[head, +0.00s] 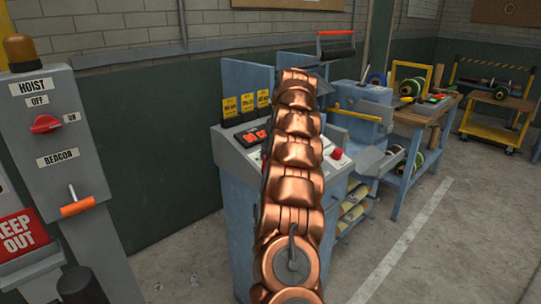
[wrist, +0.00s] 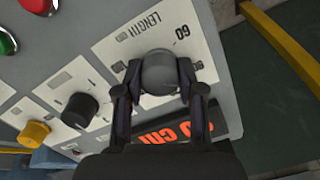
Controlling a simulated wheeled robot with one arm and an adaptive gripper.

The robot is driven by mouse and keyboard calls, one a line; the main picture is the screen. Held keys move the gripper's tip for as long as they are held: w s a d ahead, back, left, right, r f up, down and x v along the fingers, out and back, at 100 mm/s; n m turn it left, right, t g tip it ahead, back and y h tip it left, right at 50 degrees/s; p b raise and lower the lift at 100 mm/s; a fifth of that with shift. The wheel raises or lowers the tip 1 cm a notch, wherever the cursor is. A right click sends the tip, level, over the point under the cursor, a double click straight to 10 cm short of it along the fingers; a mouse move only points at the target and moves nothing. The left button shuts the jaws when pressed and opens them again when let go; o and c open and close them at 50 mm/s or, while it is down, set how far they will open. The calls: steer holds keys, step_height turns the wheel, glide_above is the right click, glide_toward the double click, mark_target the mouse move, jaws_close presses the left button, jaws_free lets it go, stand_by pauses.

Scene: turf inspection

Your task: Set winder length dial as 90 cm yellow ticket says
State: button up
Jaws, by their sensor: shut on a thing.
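My gripper (wrist: 158,80) is shut on a round grey dial knob (wrist: 159,68) on the winder's sloped panel, with one finger on each side. The panel is marked LENGTH beside the knob, and a printed number near it is hard to read surely. A black display (wrist: 190,130) with orange digits ending in "cm" is partly hidden by my gripper. In the head view the display (head: 250,138) shows too, its first digit unclear. Yellow tickets (head: 247,102) stand behind the winder panel, their writing too small to read. My arm hides the knob there.
Black (wrist: 80,108) and yellow (wrist: 34,133) knobs and green (wrist: 5,42) and red (wrist: 36,4) buttons share the panel. A grey hoist post (head: 62,140) stands at the left. A wooden workbench (head: 415,112) and yellow cart (head: 495,120) stand right. The right-hand floor is clear.

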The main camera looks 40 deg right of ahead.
steer(key=shift+n, duration=0.6)
steer(key=o, duration=1.1)
steer(key=shift+o, duration=0.2)
steer(key=shift+v, duration=2.6)
steer(key=shift+s, duration=0.15)
steer(key=shift+s+f, duration=0.1)
steer(key=shift+s, duration=0.05)
